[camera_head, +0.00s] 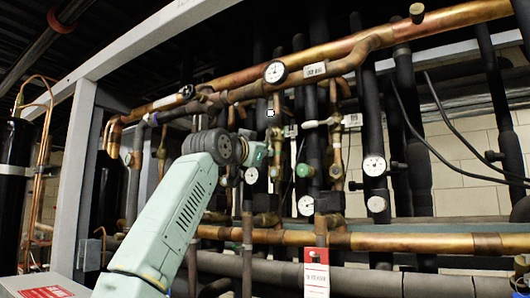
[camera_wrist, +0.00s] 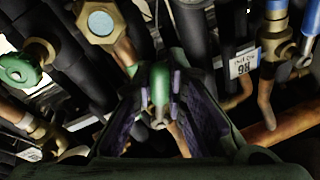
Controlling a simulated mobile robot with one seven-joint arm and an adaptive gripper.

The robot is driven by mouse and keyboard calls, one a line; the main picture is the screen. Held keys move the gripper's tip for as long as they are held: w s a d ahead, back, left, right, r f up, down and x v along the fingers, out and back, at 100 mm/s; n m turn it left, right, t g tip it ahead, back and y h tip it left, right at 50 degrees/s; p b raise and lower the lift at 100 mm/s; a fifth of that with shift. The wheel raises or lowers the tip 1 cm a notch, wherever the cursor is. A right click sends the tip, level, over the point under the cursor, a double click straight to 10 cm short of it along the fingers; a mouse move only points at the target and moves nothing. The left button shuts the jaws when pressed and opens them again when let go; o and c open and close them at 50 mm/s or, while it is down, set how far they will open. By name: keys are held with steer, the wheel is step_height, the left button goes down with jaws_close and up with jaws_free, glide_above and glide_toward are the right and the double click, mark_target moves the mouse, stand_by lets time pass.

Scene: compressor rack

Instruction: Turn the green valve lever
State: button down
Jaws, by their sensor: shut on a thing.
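The green valve lever (camera_wrist: 160,82) stands in the middle of the wrist view, with its rounded end toward the camera. My gripper (camera_wrist: 160,100) has one purple-padded finger on each side of it and is shut on it. A metal valve part and a copper pipe show below and behind the lever. In the head view my pale green arm reaches up to the pipes left of centre. There the lever and the fingertips cannot be made out.
A green handwheel (camera_wrist: 20,70) is at the left of the wrist view, and a brass hex fitting (camera_wrist: 101,24) is at the upper left. A blue-handled valve (camera_wrist: 311,20) is at the right. In the head view, gauges (camera_head: 275,72) and dark vertical pipes crowd the rack; a red-and-white tag (camera_head: 316,275) hangs low.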

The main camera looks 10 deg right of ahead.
steer(key=c, duration=1.6)
jaws_free()
steer(key=v, duration=1.2)
